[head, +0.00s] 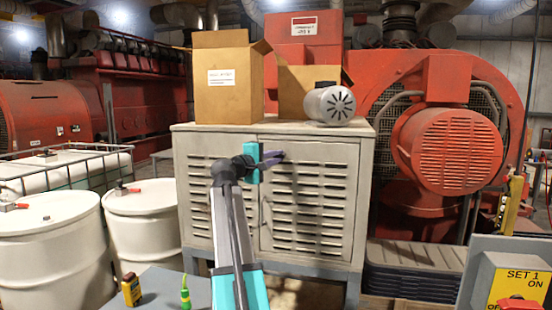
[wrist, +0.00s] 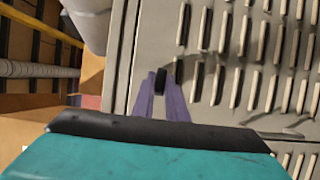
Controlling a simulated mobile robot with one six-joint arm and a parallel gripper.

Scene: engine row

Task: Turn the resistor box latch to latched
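The resistor box is a grey louvred metal cabinet (head: 308,146) in the middle of the head view, with two doors. Its louvred face (wrist: 230,25) fills the right of the wrist view. The latch, a small black piece (wrist: 160,79), stands upright in the wrist view near a door edge. My gripper (head: 273,157) is at the upper part of the cabinet front, near the seam between the doors. In the wrist view my gripper's purple fingers (wrist: 161,86) lie on either side of the latch and appear shut on it. The fingers hide the latch in the head view.
Cardboard boxes (head: 222,92) and a grey motor (head: 329,104) stand on the cabinet. White drums (head: 150,225) are at left. A yellow-fronted control box (head: 515,278) is at lower right.

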